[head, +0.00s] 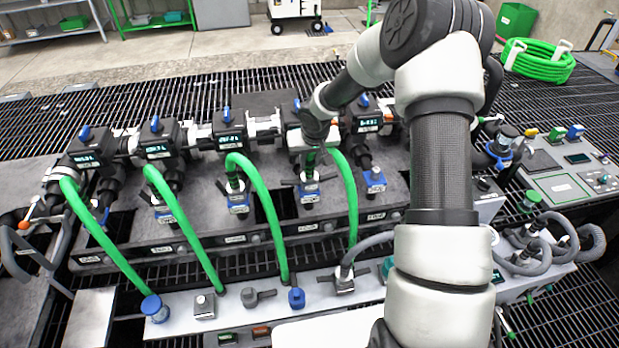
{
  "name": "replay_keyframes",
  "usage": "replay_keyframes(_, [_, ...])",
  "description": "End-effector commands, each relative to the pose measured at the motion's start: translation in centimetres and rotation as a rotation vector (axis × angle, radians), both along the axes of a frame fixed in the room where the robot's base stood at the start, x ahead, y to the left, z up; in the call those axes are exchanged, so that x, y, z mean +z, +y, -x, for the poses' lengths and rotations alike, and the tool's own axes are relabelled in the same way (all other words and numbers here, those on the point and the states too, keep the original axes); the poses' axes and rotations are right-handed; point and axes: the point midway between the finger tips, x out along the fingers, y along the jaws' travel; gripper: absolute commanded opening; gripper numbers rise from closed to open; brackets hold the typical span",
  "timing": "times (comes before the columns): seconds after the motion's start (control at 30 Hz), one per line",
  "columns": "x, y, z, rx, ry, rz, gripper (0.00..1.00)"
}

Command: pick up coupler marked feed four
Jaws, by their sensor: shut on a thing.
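My gripper (311,160) is at the fourth green hose (347,185) from the left, low over the manifold. It is shut on what looks like the coupler at that hose's upper end. The gripper mostly hides this coupler, and no "feed four" marking can be read. A blue-banded port (309,191) stands directly below the gripper. I cannot tell whether the held coupler is touching it or apart from it. The hose arcs down to the right toward the front panel.
Three other green hoses (265,200) arch to the left. Black valves with blue handles (228,125) line the manifold behind. The pale front panel (232,318) carries several fittings and a blue cap (155,308). A control box (565,183) and grey hoses crowd the right.

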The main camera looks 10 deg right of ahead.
Motion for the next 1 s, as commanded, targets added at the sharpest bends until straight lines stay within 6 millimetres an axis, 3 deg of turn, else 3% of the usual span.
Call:
replay_keyframes(0.37, [0.9, 0.0, -0.1, -0.001, -0.003, 0.000, 0.00])
replay_keyframes(0.73, [7.8, 0.0, -0.1, -0.001, -0.005, 0.000, 0.00])
replay_keyframes(1.0, [10.1, 0.0, -0.1, 0.000, -0.002, 0.000, 0.00])
